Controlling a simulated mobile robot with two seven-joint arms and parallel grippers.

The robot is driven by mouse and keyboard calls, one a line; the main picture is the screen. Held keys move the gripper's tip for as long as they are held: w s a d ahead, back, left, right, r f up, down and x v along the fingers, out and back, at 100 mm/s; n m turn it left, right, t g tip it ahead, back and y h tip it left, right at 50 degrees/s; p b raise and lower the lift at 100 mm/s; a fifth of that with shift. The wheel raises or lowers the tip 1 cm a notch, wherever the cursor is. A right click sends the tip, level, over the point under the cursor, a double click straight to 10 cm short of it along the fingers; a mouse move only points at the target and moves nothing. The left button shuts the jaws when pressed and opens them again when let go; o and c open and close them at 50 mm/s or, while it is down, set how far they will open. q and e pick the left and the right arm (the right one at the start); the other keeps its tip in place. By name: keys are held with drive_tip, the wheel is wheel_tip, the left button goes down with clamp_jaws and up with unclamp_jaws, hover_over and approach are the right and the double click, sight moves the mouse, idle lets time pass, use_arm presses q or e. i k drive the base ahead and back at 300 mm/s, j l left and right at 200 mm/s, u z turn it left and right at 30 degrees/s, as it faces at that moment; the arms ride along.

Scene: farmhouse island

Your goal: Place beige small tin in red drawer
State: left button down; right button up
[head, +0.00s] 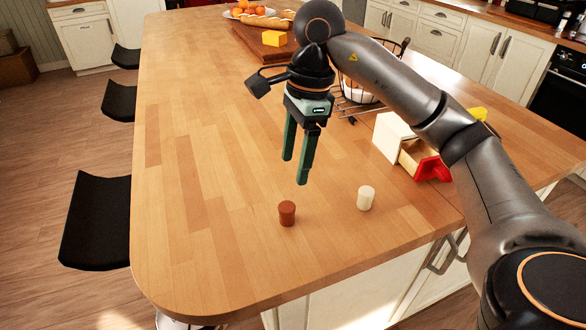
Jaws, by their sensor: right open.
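The beige small tin (366,198) stands upright on the wooden island top, near its front edge. A small white box (391,139) stands behind it to the right. Its red-fronted drawer (431,168) is pulled out, with a wooden inside partly showing; my right arm passes close to the red front. My right gripper (295,171) has green fingers pointing down. It is open and empty, above the island, up and to the left of the beige tin and apart from it. My left gripper is not in view.
A reddish-brown tin (287,213) stands left of the beige one. A wire basket (358,88) stands behind my right gripper. A board (264,44) with a yellow block (275,38) and bread (266,21) lies at the back. The island's left side is clear.

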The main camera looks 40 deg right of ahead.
sight(366, 193)
drive_tip(key=k, duration=1)
